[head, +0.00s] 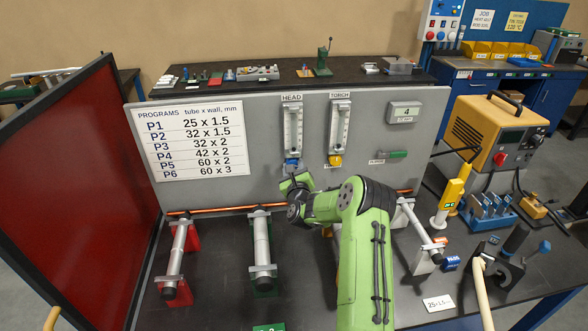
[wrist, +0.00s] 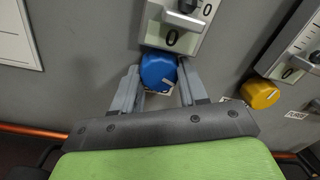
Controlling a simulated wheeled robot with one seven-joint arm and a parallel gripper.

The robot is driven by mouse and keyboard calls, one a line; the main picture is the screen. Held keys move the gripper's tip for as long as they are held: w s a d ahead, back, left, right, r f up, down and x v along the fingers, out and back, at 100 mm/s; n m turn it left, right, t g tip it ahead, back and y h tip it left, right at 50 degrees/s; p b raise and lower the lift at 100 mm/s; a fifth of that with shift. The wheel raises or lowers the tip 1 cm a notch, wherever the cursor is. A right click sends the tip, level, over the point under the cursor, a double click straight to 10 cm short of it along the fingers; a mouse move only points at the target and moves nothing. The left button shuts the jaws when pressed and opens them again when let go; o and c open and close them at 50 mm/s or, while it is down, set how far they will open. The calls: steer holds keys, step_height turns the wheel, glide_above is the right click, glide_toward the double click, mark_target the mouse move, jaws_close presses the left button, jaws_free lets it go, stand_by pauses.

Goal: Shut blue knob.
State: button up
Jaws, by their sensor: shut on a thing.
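The blue knob (wrist: 158,70) is on the grey panel just under the HEAD flow gauge (head: 292,130). In the wrist view a white mark on it slants at its lower right. My gripper (wrist: 158,84) is shut on the blue knob, one finger on each side of it. In the head view the blue knob (head: 291,163) shows just above my green wrist, and my arm hides the fingers. The gauge's lower end (wrist: 178,25) sits right above the knob, with a 0 printed on it.
A yellow knob (head: 335,160) sits under the TORCH gauge (head: 340,125) to the right. A green handle (head: 392,154) is further right on the panel. A copper tube (head: 230,208) runs along the panel's foot. Tube stands (head: 263,245) occupy the bench in front.

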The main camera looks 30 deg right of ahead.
steer(key=shift+r, duration=0.1)
steer(key=o, duration=1.1)
steer(key=shift+c, duration=0.2)
steer(key=b+v, duration=0.7)
steer(key=v, duration=0.8)
steer(key=shift+s+b, duration=0.35)
steer(key=shift+a, duration=0.1)
